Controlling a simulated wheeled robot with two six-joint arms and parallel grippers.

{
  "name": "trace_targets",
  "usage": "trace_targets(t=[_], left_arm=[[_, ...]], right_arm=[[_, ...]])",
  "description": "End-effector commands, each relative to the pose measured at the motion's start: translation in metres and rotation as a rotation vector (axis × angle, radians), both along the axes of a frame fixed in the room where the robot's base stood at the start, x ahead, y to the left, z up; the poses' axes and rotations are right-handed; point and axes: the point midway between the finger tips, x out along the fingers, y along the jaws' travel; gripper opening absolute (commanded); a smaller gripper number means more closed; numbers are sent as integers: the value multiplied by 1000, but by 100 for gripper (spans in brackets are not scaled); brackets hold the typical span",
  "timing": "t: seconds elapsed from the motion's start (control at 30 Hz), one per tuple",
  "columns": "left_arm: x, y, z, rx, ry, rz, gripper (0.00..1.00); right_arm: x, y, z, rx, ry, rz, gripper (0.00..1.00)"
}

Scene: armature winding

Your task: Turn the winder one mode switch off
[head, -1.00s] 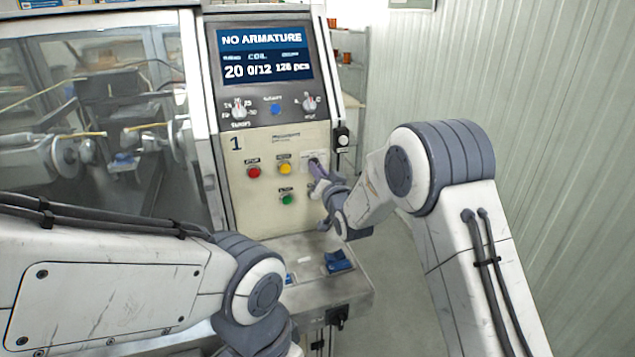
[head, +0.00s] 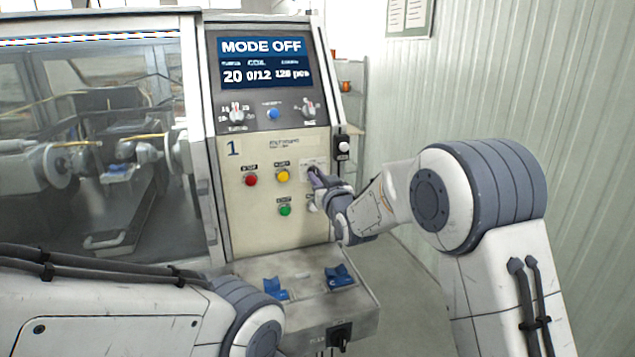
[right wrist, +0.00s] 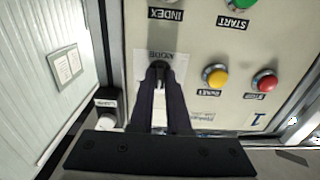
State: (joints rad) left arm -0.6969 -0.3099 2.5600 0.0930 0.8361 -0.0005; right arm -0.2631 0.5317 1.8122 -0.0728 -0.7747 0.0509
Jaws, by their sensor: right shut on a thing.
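The winder one control panel (head: 260,215) faces me, marked with a "1", and its screen (head: 262,58) reads "MODE OFF". The mode switch (right wrist: 158,72) is a dark knob on a pale label plate, at the right of the buttons. My right gripper (head: 316,178) is at the panel, and in the right wrist view its dark fingers (right wrist: 160,78) are shut on the switch knob. The fingers hide part of the knob. My left arm comes in from the lower left; its gripper is out of view.
A red button (head: 251,181), a yellow button (head: 283,176) and a green button (head: 285,210) sit left of my right gripper. Blue holders (head: 340,277) stand on the ledge below. A glazed winding chamber (head: 95,130) is at the left, a ribbed wall at the right.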

Motion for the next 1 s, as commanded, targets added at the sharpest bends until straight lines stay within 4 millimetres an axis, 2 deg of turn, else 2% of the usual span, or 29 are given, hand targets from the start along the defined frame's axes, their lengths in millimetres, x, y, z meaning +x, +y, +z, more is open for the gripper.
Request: trace_targets(t=[0.27,0.3,0.37,0.77,0.87,1.0], left_arm=[[0,0,0,0,0,0,0],[0,0,0,0,0,0,0],[0,0,0,0,0,0,0],[0,0,-3,0,0,0,0],[0,0,-10,0,0,0,0],[0,0,-22,0,0,0,0]], right_arm=[[0,0,-1,-1,3,0,0],[0,0,-1,-1,3,0,23],[0,0,-1,0,2,0,45],[-5,-1,0,1,-1,0,45],[-16,-5,-1,2,-2,0,45],[-42,-14,-3,1,-1,-1,45]])
